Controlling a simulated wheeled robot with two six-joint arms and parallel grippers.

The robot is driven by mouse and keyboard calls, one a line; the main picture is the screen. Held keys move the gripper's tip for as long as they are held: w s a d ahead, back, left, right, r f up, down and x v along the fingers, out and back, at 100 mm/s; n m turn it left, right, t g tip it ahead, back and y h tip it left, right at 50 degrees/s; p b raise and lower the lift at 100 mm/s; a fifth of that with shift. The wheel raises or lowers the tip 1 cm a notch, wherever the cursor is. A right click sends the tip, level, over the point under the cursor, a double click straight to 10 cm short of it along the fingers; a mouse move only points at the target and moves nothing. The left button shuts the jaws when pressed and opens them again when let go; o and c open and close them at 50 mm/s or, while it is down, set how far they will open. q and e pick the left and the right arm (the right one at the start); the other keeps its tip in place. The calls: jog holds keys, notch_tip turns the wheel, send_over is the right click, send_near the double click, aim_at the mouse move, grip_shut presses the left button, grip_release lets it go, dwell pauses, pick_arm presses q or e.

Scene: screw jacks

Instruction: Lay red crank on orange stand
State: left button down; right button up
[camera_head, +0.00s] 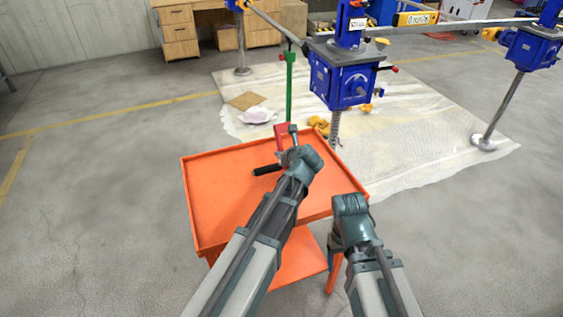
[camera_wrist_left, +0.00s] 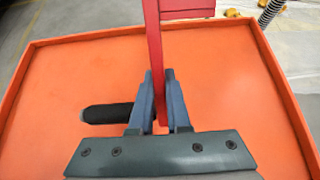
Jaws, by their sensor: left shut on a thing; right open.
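The red crank (camera_head: 281,130) is in my left gripper (camera_head: 293,135), over the far part of the orange stand's (camera_head: 215,205) tray. In the left wrist view, the fingers (camera_wrist_left: 160,100) are shut on the crank's red bar (camera_wrist_left: 153,40), with its black handle (camera_wrist_left: 105,114) out to the left. The orange tray (camera_wrist_left: 60,80) lies below it; I cannot tell whether the crank touches it. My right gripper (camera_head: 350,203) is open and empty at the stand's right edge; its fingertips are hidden.
A blue screw jack (camera_head: 340,82) stands behind the stand on a pale sheet (camera_head: 420,145), with another blue jack (camera_head: 530,48) at the right. A green upright bar (camera_head: 289,85) rises behind the crank. The tray's left part is bare.

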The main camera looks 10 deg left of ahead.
pick_arm(q)
notch_tip(320, 180, down, 3)
jog(key=shift+d+r+b, duration=0.1)
jog(key=shift+b, duration=0.95)
jog(key=shift+r, duration=0.1)
jog(key=c, duration=1.3)
grip_release()
jog(key=shift+f, duration=0.2)
jog(key=o, duration=0.4)
